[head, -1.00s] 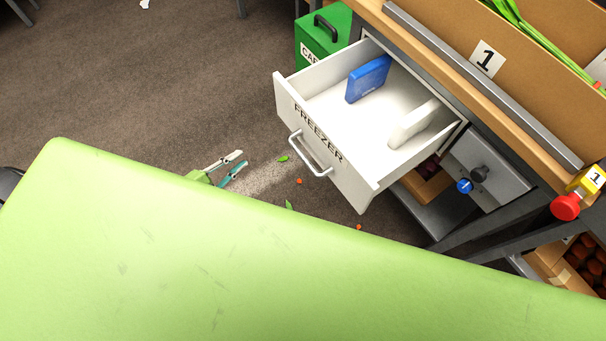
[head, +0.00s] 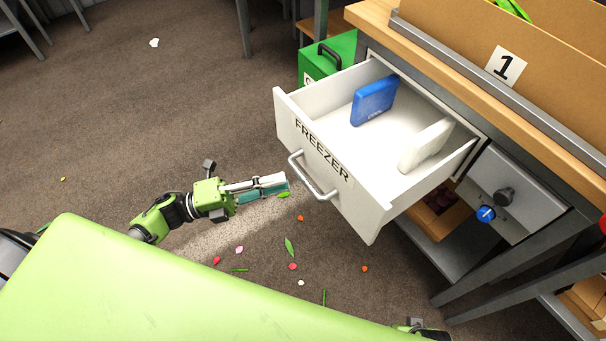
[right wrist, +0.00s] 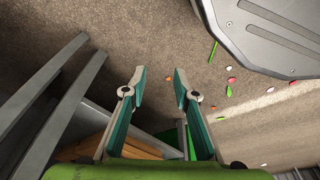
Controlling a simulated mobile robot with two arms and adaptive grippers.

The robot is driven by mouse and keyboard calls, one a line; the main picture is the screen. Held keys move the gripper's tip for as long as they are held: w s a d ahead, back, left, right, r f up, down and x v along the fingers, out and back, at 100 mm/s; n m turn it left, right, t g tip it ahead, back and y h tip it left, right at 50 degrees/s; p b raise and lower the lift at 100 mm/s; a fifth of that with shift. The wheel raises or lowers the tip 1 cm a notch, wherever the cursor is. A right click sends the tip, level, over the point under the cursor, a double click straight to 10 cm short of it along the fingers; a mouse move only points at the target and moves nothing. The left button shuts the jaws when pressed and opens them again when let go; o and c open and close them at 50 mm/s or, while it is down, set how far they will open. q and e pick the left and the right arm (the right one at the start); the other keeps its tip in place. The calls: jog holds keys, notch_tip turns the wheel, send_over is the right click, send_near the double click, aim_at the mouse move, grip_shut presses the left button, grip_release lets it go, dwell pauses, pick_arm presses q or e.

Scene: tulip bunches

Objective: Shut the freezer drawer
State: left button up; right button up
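The white freezer drawer (head: 345,205), with FREEZER on its front and a bar handle (head: 312,178), stands pulled well out of the workbench. Inside lie a blue block (head: 373,101) and a white block (head: 425,146). My left gripper (head: 275,186) is in front of the drawer, just left of the handle and apart from it in the picture. Its fingers overlap from this side, so their opening is unclear. My right gripper (right wrist: 160,78) is open and empty in the right wrist view, above the floor. Only a small bit of my right arm shows at the head view's bottom edge.
A green box (head: 328,61) stands left of the drawer by the bench (head: 500,85). A grey panel with knobs (head: 512,195) is right of the drawer. Petals and leaf scraps (head: 290,247) lie on the floor. Floor left of the drawer is mostly clear.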

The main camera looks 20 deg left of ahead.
aim_at(303, 175)
pick_arm(q)
jog(key=x, duration=0.6)
jog(key=shift+w+d, duration=0.15)
jog(key=shift+d, duration=0.1)
grip_shut()
